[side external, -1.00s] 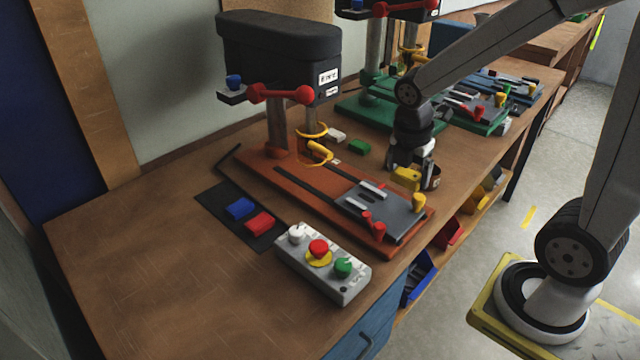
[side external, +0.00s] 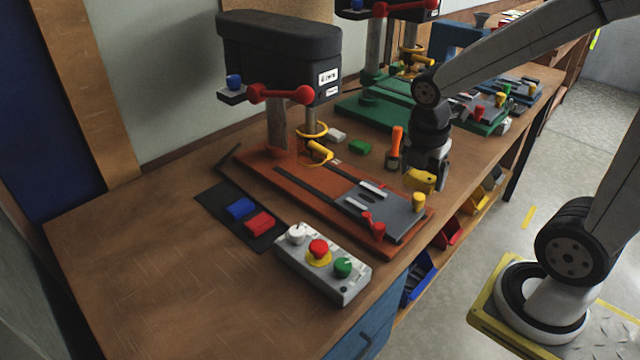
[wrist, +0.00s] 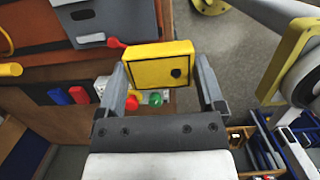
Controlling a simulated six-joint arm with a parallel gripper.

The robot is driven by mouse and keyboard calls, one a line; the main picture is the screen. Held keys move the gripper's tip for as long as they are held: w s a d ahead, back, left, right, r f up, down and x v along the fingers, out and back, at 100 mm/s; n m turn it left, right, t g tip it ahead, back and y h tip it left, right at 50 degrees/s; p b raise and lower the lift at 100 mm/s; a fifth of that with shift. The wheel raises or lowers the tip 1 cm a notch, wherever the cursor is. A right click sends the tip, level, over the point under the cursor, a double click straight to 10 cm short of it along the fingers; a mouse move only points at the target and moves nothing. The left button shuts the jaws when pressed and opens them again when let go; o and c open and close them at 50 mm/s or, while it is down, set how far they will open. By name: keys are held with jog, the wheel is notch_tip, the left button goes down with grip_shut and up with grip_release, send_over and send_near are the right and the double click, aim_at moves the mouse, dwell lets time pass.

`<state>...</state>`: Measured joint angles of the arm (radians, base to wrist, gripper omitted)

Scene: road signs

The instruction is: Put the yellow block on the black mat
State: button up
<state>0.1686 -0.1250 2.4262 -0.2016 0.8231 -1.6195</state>
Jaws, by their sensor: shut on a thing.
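The yellow block (side external: 421,179) is held in my gripper (side external: 428,182), beside the right end of the orange drill press base. In the wrist view the block (wrist: 160,65) sits between both fingers of my gripper (wrist: 162,70), with its broad face and a dark round spot showing. The block appears raised above the bench near its front edge.
The orange drill press base (side external: 290,190) and its grey vise (side external: 372,212) lie between my gripper and the mat. The drill press head (side external: 280,55) stands tall behind. A grey control box (side external: 325,270) sits front right of the mat. An orange-handled tool (side external: 397,140) stands close behind my gripper.

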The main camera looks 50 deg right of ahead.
jog(key=shift+w, duration=0.2)
jog(key=shift+w+a, duration=0.25)
jog(key=shift+w, duration=0.3)
jog(key=w+a+f+n+t+y, duration=0.1)
jog(key=w+a+n, duration=0.7)
jog(key=w, duration=0.3)
jog(key=w+a+f+n, duration=0.2)
jog(key=w+a+n, duration=0.6)
jog(key=w, duration=0.4)
jog(key=shift+w+n+t+y, duration=0.3)
jog(key=shift+n+t+y, duration=0.1)
jog(key=shift+n, duration=0.5)
